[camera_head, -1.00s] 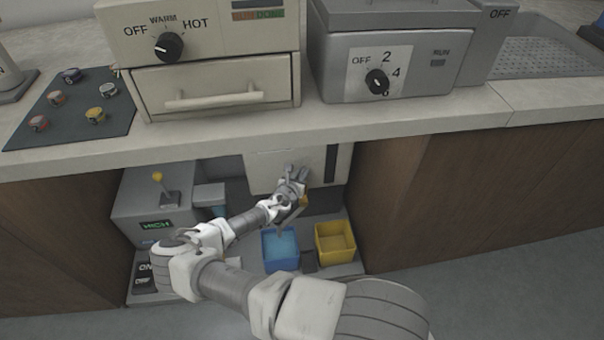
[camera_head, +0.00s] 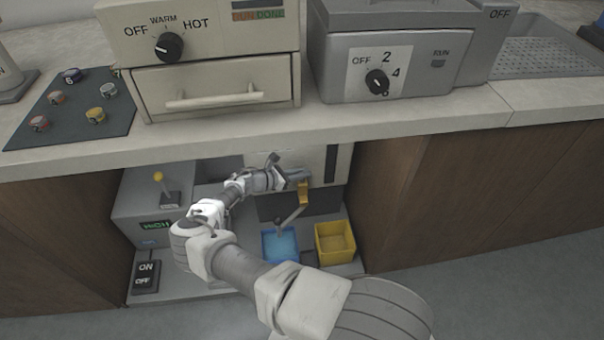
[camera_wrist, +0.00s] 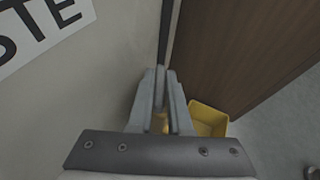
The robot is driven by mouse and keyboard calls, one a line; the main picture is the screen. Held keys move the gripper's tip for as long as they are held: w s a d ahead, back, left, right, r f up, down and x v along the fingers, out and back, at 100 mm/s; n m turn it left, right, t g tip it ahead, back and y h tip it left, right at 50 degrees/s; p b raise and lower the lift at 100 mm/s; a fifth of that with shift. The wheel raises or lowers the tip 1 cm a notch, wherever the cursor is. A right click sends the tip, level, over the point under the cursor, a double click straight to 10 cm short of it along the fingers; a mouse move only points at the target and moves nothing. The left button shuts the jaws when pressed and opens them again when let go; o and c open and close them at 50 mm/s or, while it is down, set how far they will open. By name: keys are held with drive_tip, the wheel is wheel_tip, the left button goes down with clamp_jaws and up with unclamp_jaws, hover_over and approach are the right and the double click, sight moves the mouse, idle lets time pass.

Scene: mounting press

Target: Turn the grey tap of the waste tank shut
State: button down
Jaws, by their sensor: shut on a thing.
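The waste tank (camera_head: 318,158) is a pale box under the counter with a dark vertical strip. Its label, ending in "STE", shows in the wrist view (camera_wrist: 42,30). The tap has a brass-yellow part (camera_head: 303,192) at the tank's lower front, and a grey bar (camera_head: 291,215) slopes down-left from it above the blue bin. My gripper (camera_head: 300,177) is at the top of the tap. In the wrist view my fingers (camera_wrist: 160,82) are close together on a narrow grey piece, apparently the tap's handle, with brass yellow showing below. The fingers partly hide the handle, so its exact angle is unclear.
A blue bin (camera_head: 280,245) and a yellow bin (camera_head: 335,243) stand below the tank. A grey unit with a yellow-knobbed lever (camera_head: 158,178) and an ON/OFF switch (camera_head: 145,276) are at left. The counter edge overhangs; a wooden panel (camera_head: 400,190) bounds the right.

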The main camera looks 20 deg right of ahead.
drive_tip(key=shift+w+m+g, duration=0.1)
drive_tip(key=shift+m+g, duration=1.2)
drive_tip(key=shift+g, duration=0.1)
drive_tip(key=shift+f+m+g, duration=0.1)
drive_tip(key=shift+m+g, duration=0.3)
drive_tip(key=shift+g, duration=0.1)
drive_tip(key=c, duration=0.9)
unclamp_jaws()
drive_tip(key=shift+v, duration=8.7)
